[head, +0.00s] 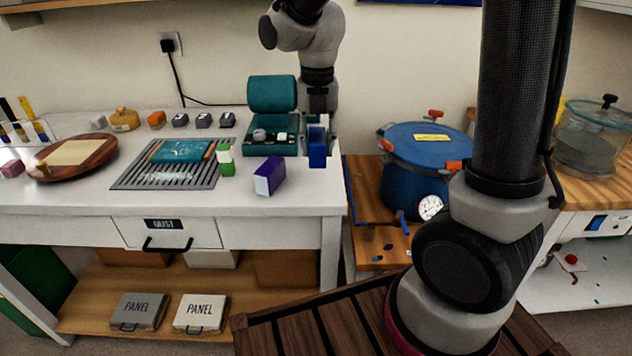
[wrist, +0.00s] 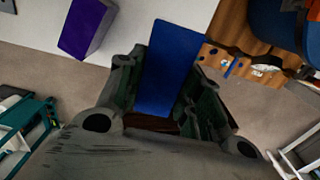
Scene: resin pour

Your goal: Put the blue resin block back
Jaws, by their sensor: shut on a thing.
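The blue resin block (head: 317,155) is upright in my gripper (head: 318,130), at the right end of the white bench. In the wrist view the blue block (wrist: 168,60) sits between the two fingers of my gripper (wrist: 164,85), which is shut on it. Its far end points away from the wrist camera. I cannot tell whether its lower end touches the bench top. A purple block with a pale end (head: 270,176) lies to its left on the bench, and it also shows in the wrist view (wrist: 87,27). A green and white block (head: 226,160) stands farther left.
An open teal case (head: 271,95) stands behind the blocks, close to my gripper. A slotted grey mat (head: 165,178) with a teal book (head: 182,151) lies left. Several small blocks line the back. A blue pressure pot (head: 425,165) stands right of the bench on a wooden surface.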

